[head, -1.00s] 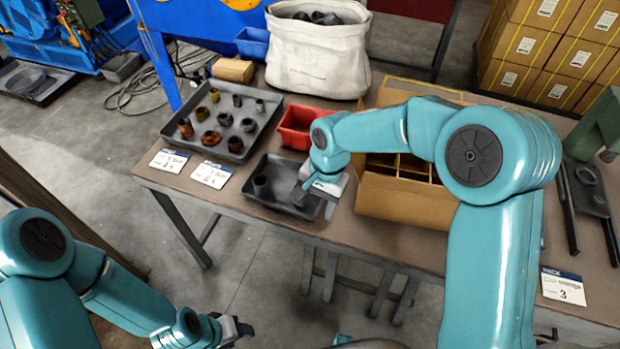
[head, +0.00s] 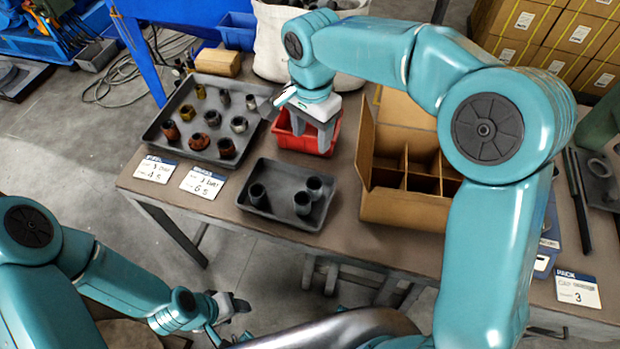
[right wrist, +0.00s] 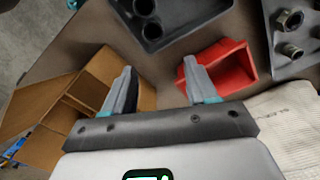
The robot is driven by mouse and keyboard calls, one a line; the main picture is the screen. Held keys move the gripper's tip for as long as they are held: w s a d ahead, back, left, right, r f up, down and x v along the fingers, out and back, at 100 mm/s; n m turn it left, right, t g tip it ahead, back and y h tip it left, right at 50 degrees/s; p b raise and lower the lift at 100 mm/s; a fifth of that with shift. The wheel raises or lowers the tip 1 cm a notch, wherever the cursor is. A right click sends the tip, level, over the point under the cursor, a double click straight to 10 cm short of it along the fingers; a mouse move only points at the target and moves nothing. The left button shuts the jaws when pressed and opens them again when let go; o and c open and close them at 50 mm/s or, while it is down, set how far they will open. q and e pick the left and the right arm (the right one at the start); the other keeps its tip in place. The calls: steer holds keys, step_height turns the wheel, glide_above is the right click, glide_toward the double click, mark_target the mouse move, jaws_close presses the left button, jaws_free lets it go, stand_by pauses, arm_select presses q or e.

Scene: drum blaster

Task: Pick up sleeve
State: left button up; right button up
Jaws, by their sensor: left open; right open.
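Dark grey cylindrical sleeves stand in the small dark tray (head: 281,221) on the table: one (head: 258,195) at the left and two, a nearer one (head: 302,203) and a farther one (head: 314,187), at the right. Two also show in the right wrist view, one (right wrist: 145,7) at the top edge. My right gripper (head: 312,134) is open and empty, raised in front of the red bin and behind the small tray. Its spread fingers (right wrist: 158,75) show in the right wrist view with bare table between them. My left gripper (head: 236,307) is low, off the table's front.
A larger tray (head: 166,146) with several rings and fittings lies at the left. The red bin (head: 318,147) stands behind the small tray. A divided cardboard box (head: 395,208) stands right of it. A white sack (head: 275,45) is behind. Label cards lie at the front edge.

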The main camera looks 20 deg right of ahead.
glide_above(311, 181)
step_height(311, 181, down, 10)
steer(key=f, duration=0.3)
steer(key=s+f, duration=0.1)
steer(key=f, duration=0.2)
steer(key=shift+s+a, duration=0.15)
steer(key=shift+a, duration=0.05)
jaws_close()
